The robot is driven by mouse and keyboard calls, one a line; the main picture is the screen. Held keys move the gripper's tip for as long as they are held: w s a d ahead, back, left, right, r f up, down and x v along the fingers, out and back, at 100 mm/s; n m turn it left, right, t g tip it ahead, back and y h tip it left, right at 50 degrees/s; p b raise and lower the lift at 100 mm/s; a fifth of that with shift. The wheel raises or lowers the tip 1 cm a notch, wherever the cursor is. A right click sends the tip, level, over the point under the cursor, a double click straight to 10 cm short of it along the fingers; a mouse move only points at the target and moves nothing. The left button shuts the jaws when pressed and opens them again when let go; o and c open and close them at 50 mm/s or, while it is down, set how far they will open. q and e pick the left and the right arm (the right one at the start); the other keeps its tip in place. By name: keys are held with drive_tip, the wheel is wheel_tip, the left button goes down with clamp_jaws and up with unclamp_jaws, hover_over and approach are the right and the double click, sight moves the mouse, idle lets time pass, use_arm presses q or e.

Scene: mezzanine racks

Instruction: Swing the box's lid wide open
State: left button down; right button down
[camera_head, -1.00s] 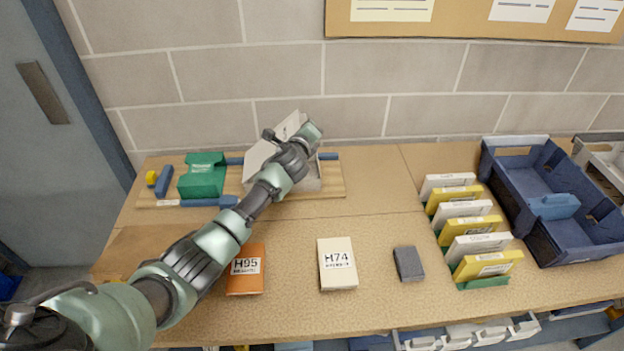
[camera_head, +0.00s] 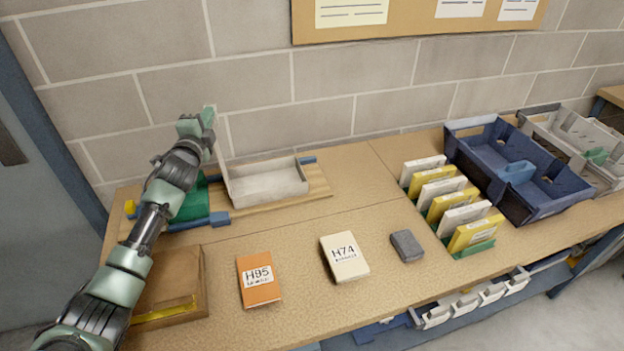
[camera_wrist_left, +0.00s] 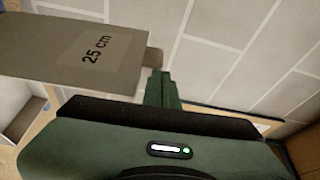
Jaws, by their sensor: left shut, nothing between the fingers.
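The pale grey box (camera_head: 285,193) sits on a wooden board on the bench, its inside showing and empty. Its lid (camera_head: 223,150) stands about upright at the box's left side. My left gripper (camera_head: 207,118) is shut and empty, up by the top of the lid on its left. In the left wrist view a grey panel marked "25 cm" (camera_wrist_left: 75,50), which looks like the lid, is beside the shut fingertips (camera_wrist_left: 160,88). I cannot tell whether they touch it. My right gripper is not in view.
A green box (camera_head: 192,203) stands left of the box, partly behind my arm. An orange H95 box (camera_head: 259,279), a cream H74 box (camera_head: 344,257) and a dark grey block (camera_head: 406,245) lie in front. A blue crate (camera_head: 535,207) is at right. A block wall rises behind.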

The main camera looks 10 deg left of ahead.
use_arm(q)
drive_tip(key=shift+n+t, duration=0.4)
drive_tip(key=shift+n, duration=0.5)
drive_tip(key=a, duration=0.1)
drive_tip(key=s+a, duration=0.1)
drive_tip(key=a, duration=0.1)
drive_tip(key=s+a+b, duration=0.1)
drive_tip(key=shift+a+f, duration=0.15)
drive_tip(key=shift+f, duration=0.25)
